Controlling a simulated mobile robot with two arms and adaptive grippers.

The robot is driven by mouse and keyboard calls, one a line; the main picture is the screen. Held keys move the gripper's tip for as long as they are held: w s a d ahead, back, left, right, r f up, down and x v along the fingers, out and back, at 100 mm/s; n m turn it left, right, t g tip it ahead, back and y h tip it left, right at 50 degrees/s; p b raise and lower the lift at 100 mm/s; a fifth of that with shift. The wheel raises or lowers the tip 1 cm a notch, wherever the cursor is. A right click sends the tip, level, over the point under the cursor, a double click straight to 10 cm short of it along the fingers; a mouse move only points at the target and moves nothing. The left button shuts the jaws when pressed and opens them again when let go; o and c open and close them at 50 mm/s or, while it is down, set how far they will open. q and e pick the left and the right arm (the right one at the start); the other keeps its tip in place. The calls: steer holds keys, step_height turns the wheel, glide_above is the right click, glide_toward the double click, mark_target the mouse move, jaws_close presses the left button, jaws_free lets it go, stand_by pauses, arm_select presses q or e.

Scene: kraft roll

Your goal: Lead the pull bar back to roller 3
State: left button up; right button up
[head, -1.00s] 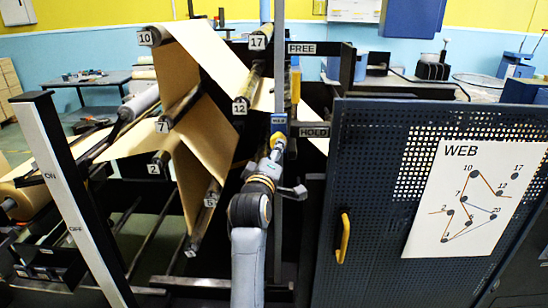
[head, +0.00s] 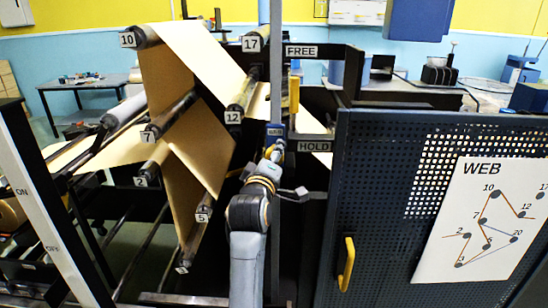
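Roller 3 (head: 187,257) is low in the frame, its number tag at its near end. Tan paper web (head: 185,135) hangs over roller 10 (head: 147,37) and runs down past rollers 7 (head: 158,128) and 5 (head: 206,200) towards roller 3. A blue block marked WEB (head: 275,131), apparently part of the pull bar, sits at a grey upright beside the HOLD label. The rest of the bar cannot be made out. My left gripper (head: 275,151) is at the block's lower end, seemingly touching it; its fingers are too hidden to read. My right gripper is out of view.
A dark perforated guard panel (head: 375,205) with a yellow handle (head: 346,263) and web diagram (head: 483,220) fills the right. Rollers 2 (head: 150,170), 12 (head: 241,100) and 17 (head: 256,38) stick out nearby. An ON/OFF post (head: 35,190) stands at left.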

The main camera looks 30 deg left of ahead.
arm_select(q)
jaws_close()
steer(key=s+a+p, duration=0.2)
steer(key=s+a, duration=0.6)
steer(key=a, duration=0.5)
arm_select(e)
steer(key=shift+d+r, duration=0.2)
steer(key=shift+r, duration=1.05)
arm_select(q)
steer(key=s+a+r+p, duration=0.2)
steer(key=a+r+p, duration=0.1)
steer(key=r+p, duration=0.3)
steer(key=shift+s+a, duration=0.2)
steer(key=shift+a, duration=0.2)
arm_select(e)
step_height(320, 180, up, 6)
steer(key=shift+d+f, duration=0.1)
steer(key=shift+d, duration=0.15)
